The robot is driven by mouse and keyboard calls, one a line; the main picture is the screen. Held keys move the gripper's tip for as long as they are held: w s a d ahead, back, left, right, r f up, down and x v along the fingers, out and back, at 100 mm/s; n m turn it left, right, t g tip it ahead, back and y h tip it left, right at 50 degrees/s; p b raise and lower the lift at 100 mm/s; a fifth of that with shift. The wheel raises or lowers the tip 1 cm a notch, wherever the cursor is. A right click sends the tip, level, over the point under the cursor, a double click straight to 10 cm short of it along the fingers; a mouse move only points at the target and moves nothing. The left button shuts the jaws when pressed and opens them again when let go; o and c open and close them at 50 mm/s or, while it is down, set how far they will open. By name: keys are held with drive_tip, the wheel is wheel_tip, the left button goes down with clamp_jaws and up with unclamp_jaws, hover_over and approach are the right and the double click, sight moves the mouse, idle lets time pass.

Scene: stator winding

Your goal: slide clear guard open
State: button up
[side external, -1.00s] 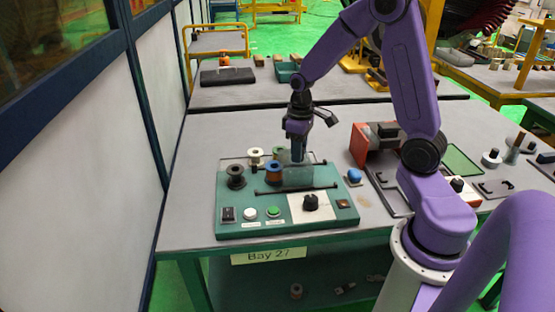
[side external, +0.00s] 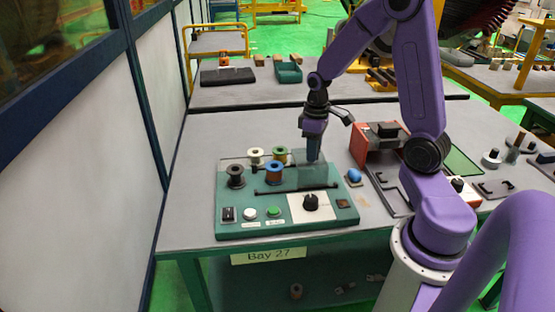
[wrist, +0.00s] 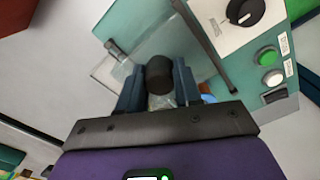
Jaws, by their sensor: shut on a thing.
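The clear guard (side external: 318,179) is a see-through panel on the right part of the green control box (side external: 240,228), between dark rails. In the wrist view the guard (wrist: 112,66) shows as a pale glassy sheet. My gripper (side external: 313,158) is above the guard, pointing down. In the wrist view my gripper (wrist: 158,80) has its two blue-grey fingers on either side of a dark round knob (wrist: 159,73) and is shut on it. The knob's joint to the guard is hidden.
A black dial (side external: 310,202) and green button (side external: 273,211) are at the front. A blue knob (side external: 354,175) and an orange-red box (side external: 368,150) lie to the right.

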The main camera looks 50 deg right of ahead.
drive_tip(key=shift+s+d, duration=0.1)
drive_tip(key=shift+d, duration=0.05)
drive_tip(key=o, duration=0.8)
drive_tip(key=shift+c, duration=0.2)
drive_tip(key=shift+r, duration=3)
drive_tip(key=s+a+r+n, duration=0.2)
drive_tip(key=s+a+n, duration=0.35)
drive_tip(key=a, duration=0.85)
drive_tip(key=s+a+n, duration=0.2)
drive_tip(key=s, duration=0.5)
drive_tip(key=s+a+n, duration=0.2)
drive_tip(key=s+a, duration=0.1)
drive_tip(key=s, duration=0.4)
drive_tip(key=shift+s+a, duration=0.2)
drive_tip(key=shift+a, duration=0.15)
